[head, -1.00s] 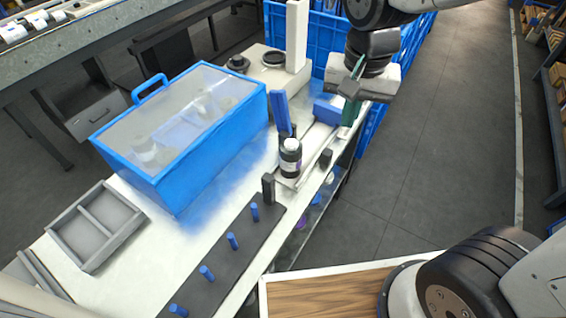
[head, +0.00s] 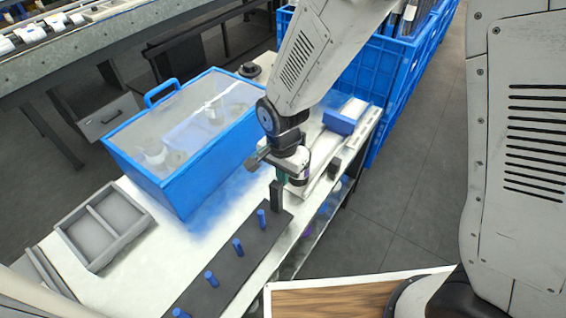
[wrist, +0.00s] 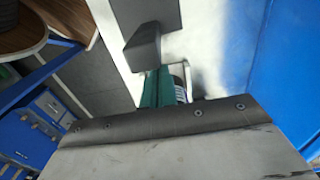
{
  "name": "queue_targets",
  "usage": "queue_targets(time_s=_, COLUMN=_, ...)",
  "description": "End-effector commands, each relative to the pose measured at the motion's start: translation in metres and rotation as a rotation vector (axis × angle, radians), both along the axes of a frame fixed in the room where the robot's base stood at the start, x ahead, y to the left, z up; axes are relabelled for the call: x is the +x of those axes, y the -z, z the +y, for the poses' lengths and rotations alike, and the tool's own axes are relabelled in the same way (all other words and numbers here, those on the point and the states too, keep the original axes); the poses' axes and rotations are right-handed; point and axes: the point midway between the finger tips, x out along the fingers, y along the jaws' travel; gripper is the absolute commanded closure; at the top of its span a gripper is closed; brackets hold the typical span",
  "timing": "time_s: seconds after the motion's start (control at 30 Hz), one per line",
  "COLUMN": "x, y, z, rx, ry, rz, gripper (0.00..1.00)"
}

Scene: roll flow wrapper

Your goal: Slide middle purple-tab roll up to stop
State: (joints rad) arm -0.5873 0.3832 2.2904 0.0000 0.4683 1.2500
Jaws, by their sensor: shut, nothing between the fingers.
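A dark roll with a white band (head: 300,181) stands upright on the white rail at the bench edge, with a hint of purple on its right side. My gripper (head: 281,178) is down at its left side with green fingers, shut and empty. The gripper and wrist hide most of the roll. In the wrist view the green fingers (wrist: 155,88) are beside the striped edge of the roll (wrist: 181,88); I cannot tell whether they touch. A dark upright block (head: 276,195) stands at the near end of the rail, and a smaller dark block (head: 335,166) farther along.
A blue clear-topped box (head: 150,185) stands left of the arm. A black strip with several blue pegs (head: 238,247) lies in front. A grey divided tray (head: 103,228) is at the left. A blue block (head: 340,122) and blue crates (head: 385,80) are behind.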

Motion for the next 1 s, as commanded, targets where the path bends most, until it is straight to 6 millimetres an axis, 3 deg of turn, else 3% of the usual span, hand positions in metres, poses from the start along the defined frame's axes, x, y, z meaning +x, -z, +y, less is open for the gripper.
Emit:
queue_targets(time_s=0.13, x=-0.001, y=0.032, z=-0.001, rx=-0.003, ry=0.0, rz=0.003, gripper=1.0)
queue_targets(time_s=0.4, x=0.028, y=0.027, z=-0.022, rx=0.0, ry=0.002, rz=0.0, gripper=1.0)
queue_targets(time_s=0.83, x=0.032, y=0.027, z=-0.025, rx=0.0, ry=0.0, rz=0.0, gripper=1.0)
queue_targets(time_s=1.0, x=0.036, y=0.027, z=-0.017, rx=0.0, ry=-0.023, rz=-0.001, gripper=1.0)
